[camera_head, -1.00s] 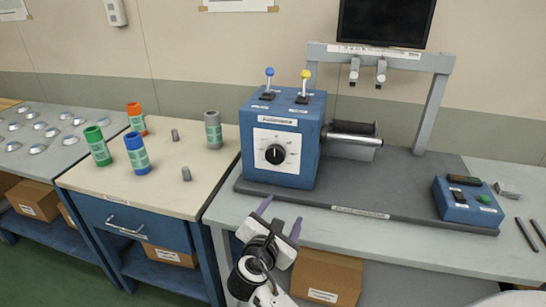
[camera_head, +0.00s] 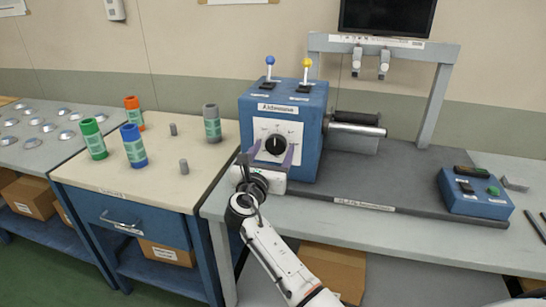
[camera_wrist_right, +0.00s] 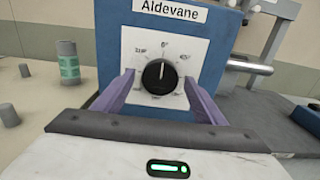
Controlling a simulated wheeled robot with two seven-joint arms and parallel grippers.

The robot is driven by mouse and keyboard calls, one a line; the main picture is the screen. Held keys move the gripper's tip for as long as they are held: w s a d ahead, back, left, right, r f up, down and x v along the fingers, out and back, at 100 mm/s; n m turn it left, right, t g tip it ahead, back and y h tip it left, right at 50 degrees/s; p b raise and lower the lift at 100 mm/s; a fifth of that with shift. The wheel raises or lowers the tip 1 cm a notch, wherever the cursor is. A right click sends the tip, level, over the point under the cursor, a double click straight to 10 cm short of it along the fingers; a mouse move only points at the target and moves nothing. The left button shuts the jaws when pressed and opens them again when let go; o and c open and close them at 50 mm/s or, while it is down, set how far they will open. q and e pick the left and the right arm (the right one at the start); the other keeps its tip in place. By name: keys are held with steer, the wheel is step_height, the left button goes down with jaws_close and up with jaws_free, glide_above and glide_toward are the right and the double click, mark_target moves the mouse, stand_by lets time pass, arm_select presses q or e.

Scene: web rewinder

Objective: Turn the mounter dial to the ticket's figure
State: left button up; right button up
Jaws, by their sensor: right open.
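The mounter dial (camera_head: 276,144) is a black round knob on a white scale plate (camera_head: 292,128), on the front of a blue box (camera_head: 312,150). In the right wrist view the dial (camera_wrist_right: 160,76) has a white pointer line directed up at the top mark; the small figures are hard to read. My right gripper (camera_head: 273,154) is open, its purple fingers one on each side of the dial in the picture. In the right wrist view the gripper (camera_wrist_right: 158,82) shows clear gaps between fingers and knob. No ticket is readable. My left gripper is out of view.
Blue (camera_head: 269,66) and yellow (camera_head: 306,68) levers stand on the box. A roller (camera_head: 357,130) extends to its right. A switch box (camera_head: 474,194) sits at the bench's right. Coloured cores, including a blue one (camera_head: 134,146), stand on the left table.

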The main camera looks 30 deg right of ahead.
steer(key=shift+w+d, duration=0.1)
steer(key=shift+d, duration=0.05)
steer(key=shift+c, duration=0.5)
steer(key=c, duration=1)
steer(key=shift+m, duration=0.3)
